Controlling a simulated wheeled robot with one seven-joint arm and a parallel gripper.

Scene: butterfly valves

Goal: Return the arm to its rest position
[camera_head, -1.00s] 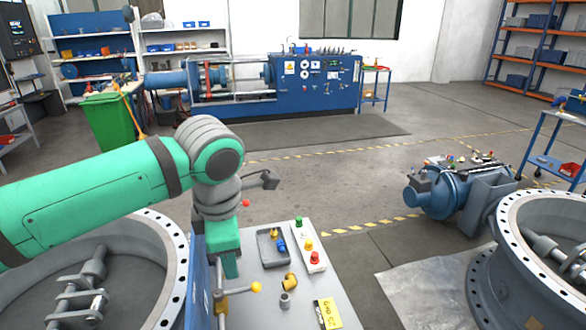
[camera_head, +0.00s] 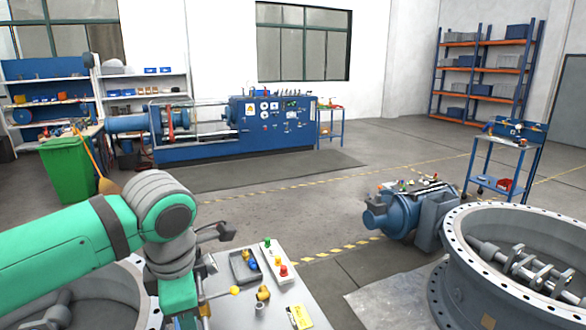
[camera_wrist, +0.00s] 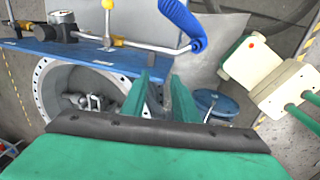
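My green arm (camera_head: 62,248) reaches in from the lower left of the head view, bending down at its grey wrist joint. My green gripper body (camera_head: 178,292) hangs beside the small workbench (camera_head: 318,296), and its fingertips are hidden or cut off in that view. In the wrist view my gripper (camera_wrist: 163,82) shows two green fingers standing apart with nothing between them. Beyond them are a blue panel edge (camera_wrist: 95,62) and a large flanged ring (camera_wrist: 50,75). Whether the fingers touch anything cannot be told.
The workbench bears a grey tray (camera_head: 240,268), a button box (camera_head: 275,258), a brass fitting (camera_head: 263,293) and a yellow tag (camera_head: 299,316). A yellow-knobbed lever (camera_head: 234,290) stands near my gripper. A large valve ring (camera_head: 450,262) stands right. The middle floor is clear.

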